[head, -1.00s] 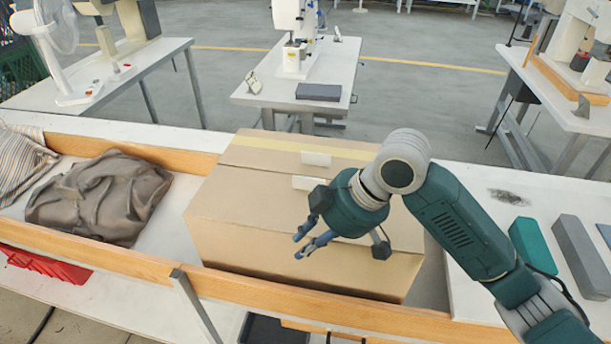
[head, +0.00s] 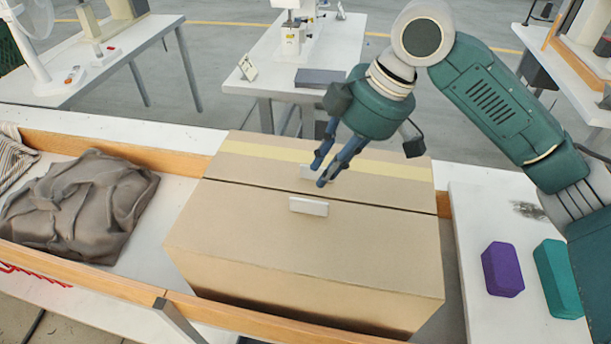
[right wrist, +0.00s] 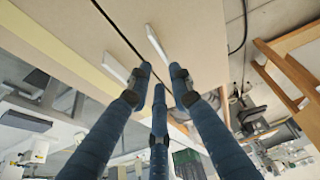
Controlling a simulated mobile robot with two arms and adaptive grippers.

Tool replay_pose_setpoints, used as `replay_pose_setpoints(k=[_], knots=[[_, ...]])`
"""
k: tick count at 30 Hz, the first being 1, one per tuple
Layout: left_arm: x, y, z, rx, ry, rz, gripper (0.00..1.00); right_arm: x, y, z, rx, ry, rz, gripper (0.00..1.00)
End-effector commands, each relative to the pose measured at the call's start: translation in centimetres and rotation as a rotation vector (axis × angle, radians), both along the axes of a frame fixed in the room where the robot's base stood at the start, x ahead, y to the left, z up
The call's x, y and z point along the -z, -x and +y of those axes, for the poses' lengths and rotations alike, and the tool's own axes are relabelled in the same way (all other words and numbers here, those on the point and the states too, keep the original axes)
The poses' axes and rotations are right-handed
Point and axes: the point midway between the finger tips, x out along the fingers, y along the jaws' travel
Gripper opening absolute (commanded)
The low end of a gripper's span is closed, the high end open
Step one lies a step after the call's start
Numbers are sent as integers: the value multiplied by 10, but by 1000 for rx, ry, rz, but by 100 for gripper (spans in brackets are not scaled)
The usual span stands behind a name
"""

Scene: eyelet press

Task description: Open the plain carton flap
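The carton (head: 300,256) is closed. Its plain flap (head: 370,240) lies flat at the front with a white tab (head: 308,206) near the seam. The back flap (head: 250,168) carries a yellow strip and a second white tab (head: 309,172), partly hidden by my fingers. My right gripper (head: 320,172) is over the back flap beside the seam, fingers pointing down, apart and empty. In the right wrist view the fingers (right wrist: 160,80) are spread, with the plain flap's tab (right wrist: 157,43) and the other tab (right wrist: 117,68) beyond them. My left gripper is out of view.
The carton stands in a wood-railed trough (head: 270,311). A grey-brown cloth heap (head: 80,205) lies to its left. On the white surface at right are a purple block (head: 502,269) and a teal block (head: 558,280). The plain flap's top is clear.

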Motion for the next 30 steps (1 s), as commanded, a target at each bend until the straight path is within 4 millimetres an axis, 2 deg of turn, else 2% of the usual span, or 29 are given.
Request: replay_pose_setpoints(k=[2,5,12,16,19,22,27,30], knots=[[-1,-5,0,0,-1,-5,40,2,0,0,0,2,1,20],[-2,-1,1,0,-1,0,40,10,0,4,-1,1,3,20],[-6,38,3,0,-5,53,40,50,-2,20,-2,2,4,20],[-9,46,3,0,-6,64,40,71,-4,29,-2,1,4,20],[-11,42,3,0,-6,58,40,84,-5,35,-2,1,2,20],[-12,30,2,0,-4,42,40,93,-6,38,-2,1,2,20],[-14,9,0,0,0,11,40,99,-7,40,-1,1,0,20],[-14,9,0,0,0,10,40,100,-7,40,-1,1,0,20]])
